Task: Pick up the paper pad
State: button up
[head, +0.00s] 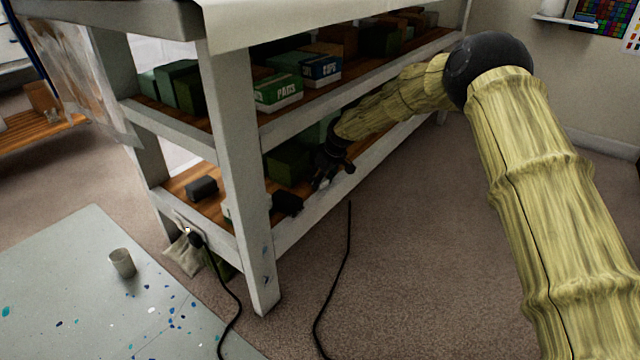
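I cannot pick out a loose paper pad for sure. A green and white box marked "PADS" (277,92) sits on the middle shelf near its front edge. A small pale thing (227,212) shows on the lower shelf, mostly hidden by the bench leg. My gripper (332,182) is at the front edge of the lower shelf, below and to the right of the "PADS" box and apart from it. It is small and dark in the view, and I cannot tell whether its fingers are open. No held object is visible.
The white bench's middle shelf (170,121) and lower shelf hold several green and dark boxes. A black lump (287,203) lies left of my gripper. Black cables (348,260) run over the carpet. A cup (122,263) stands on a paint-specked grey sheet (60,270). Carpet right of the bench is clear.

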aim_at(324, 181)
jog(key=shift+c, duration=0.3)
jog(key=shift+s+d+r+p, duration=0.3)
jog(key=shift+r+p, duration=0.3)
jog(key=shift+p, duration=0.35)
notch_tip(324, 181, up, 6)
jog(key=p, duration=0.4)
jog(key=shift+f, duration=0.2)
jog(key=shift+d+r, duration=0.15)
jog(key=shift+r, duration=0.25)
jog(key=s+d+p, duration=0.7)
jog(key=s+d, duration=0.4)
jog(key=d, duration=0.4)
jog(key=shift+d+f+p, duration=0.15)
jog(key=shift+f+p, duration=0.15)
jog(key=shift+p, duration=0.1)
jog(key=shift+s, duration=0.1)
